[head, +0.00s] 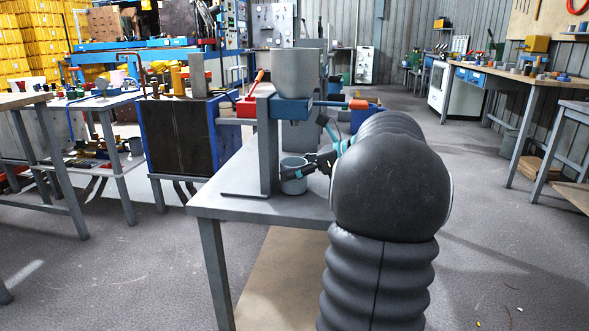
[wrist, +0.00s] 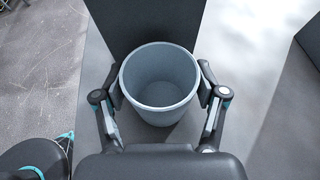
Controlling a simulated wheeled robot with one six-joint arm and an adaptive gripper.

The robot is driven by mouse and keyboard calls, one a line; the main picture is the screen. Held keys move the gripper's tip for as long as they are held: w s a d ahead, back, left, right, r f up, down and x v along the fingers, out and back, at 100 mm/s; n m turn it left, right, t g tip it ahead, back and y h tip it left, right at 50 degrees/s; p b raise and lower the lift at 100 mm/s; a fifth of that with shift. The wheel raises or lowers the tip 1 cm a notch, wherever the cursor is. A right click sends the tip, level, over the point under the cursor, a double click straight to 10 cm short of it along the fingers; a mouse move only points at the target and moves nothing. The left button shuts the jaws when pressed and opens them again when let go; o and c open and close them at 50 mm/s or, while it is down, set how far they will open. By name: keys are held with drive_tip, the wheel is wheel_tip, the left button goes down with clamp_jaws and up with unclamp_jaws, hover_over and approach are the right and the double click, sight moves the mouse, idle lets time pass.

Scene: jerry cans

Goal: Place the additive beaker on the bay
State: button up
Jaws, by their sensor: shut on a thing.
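The additive beaker (head: 293,184) is a small blue-grey, open-topped cup beside the upright of a grey stand on the table. In the wrist view the beaker (wrist: 158,76) looks empty and upright. My gripper (head: 308,167) is shut on it, with one finger on each side of its wall, as the wrist view shows (wrist: 160,90). The beaker is at or just above the tabletop; I cannot tell if its base touches. I cannot make out a marked bay; a dark grey panel (wrist: 145,20) lies just beyond the beaker.
The grey stand (head: 267,145) carries a large grey hopper (head: 296,72) above a blue block (head: 291,108). The grey table (head: 228,203) has bare surface at its front left. Other workbenches (head: 515,75) stand farther off, with open floor (head: 500,250) on the right.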

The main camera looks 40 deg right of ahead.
drive_tip(key=o, duration=1.1)
drive_tip(key=shift+f, duration=0.1)
drive_tip(key=shift+s+d+r, duration=0.2)
drive_tip(key=shift+s+r, duration=0.1)
drive_tip(key=p+v, duration=0.1)
drive_tip(key=v, duration=1)
drive_tip(key=shift+s+f+p, duration=0.1)
drive_tip(key=shift+s+p, duration=0.05)
drive_tip(key=shift+p, duration=0.2)
